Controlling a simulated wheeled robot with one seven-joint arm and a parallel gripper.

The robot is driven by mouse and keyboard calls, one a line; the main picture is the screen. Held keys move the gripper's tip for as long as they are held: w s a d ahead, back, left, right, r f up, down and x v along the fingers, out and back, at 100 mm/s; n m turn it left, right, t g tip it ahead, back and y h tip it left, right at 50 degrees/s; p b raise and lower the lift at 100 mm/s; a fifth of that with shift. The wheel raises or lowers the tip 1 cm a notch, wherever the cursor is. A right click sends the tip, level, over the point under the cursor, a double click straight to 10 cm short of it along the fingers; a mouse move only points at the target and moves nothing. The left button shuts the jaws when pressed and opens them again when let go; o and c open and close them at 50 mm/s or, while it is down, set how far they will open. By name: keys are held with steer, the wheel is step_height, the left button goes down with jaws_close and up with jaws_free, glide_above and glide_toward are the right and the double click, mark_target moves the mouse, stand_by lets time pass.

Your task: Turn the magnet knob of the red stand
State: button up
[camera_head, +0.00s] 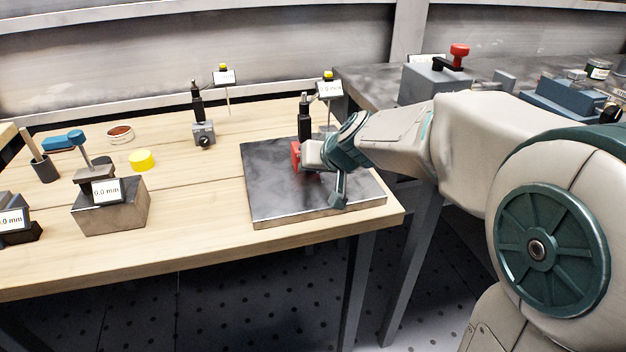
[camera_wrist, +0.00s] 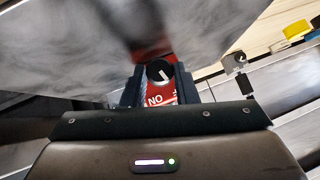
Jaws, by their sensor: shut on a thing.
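The red stand (camera_head: 295,154) sits on the dark metal plate at the right end of the wooden table, with a black post rising from it. My gripper reaches it from the right and hides much of its base in the head view. In the wrist view the stand's red face (camera_wrist: 160,99) shows the letters "NO" and a black round magnet knob (camera_wrist: 159,70) with a white pointer line. The two fingers of my gripper (camera_wrist: 159,82) stand on either side of the knob, shut on it. The pointer slants slightly; its exact setting is hard to tell.
The metal plate (camera_head: 268,200) is otherwise clear at its front left. A grey stand (camera_head: 204,134) stands on the wood to the left. A metal block (camera_head: 110,212) with a "0.0 mm" display is further left. A grey bench (camera_head: 375,88) adjoins at right.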

steer(key=shift+b, duration=0.55)
steer(key=o, duration=1)
steer(key=p+v, duration=0.3)
steer(key=v, duration=1.1)
steer(key=shift+d+f, duration=0.15)
steer(key=shift+d, duration=0.1)
